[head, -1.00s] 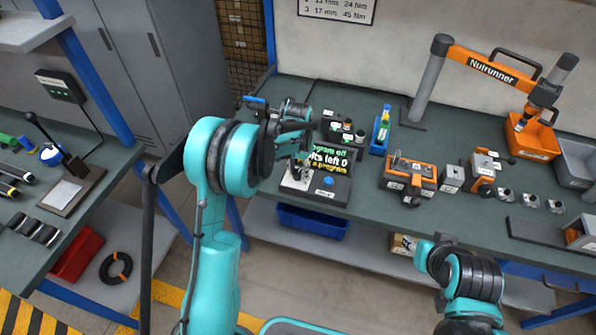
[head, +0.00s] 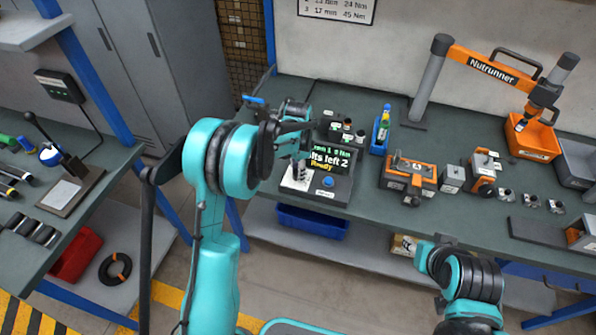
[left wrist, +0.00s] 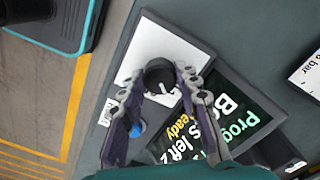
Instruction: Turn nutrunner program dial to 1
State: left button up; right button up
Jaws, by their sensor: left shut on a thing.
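The nutrunner controller is a dark box on the bench with a lit display (head: 332,162) and a blue button (head: 328,182). The display (left wrist: 222,122) also shows in the left wrist view. The black program dial (left wrist: 160,76) sits on a white plate (left wrist: 140,58), with a pale pointer mark. My left gripper (left wrist: 160,82) is shut on the dial, one finger on each side. In the head view my left gripper (head: 298,172) is over the controller's left part. My right gripper is not visible.
The orange Nutrunner arm (head: 490,68) stands at the back right over an orange bin (head: 533,140). A blue bin (head: 312,222) is below the bench.

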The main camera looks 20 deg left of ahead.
pick_arm(q)
jog(key=o, duration=1.2)
jog(key=shift+c, duration=0.2)
jog(key=shift+r, duration=0.15)
notch_tip(320, 180, up, 12)
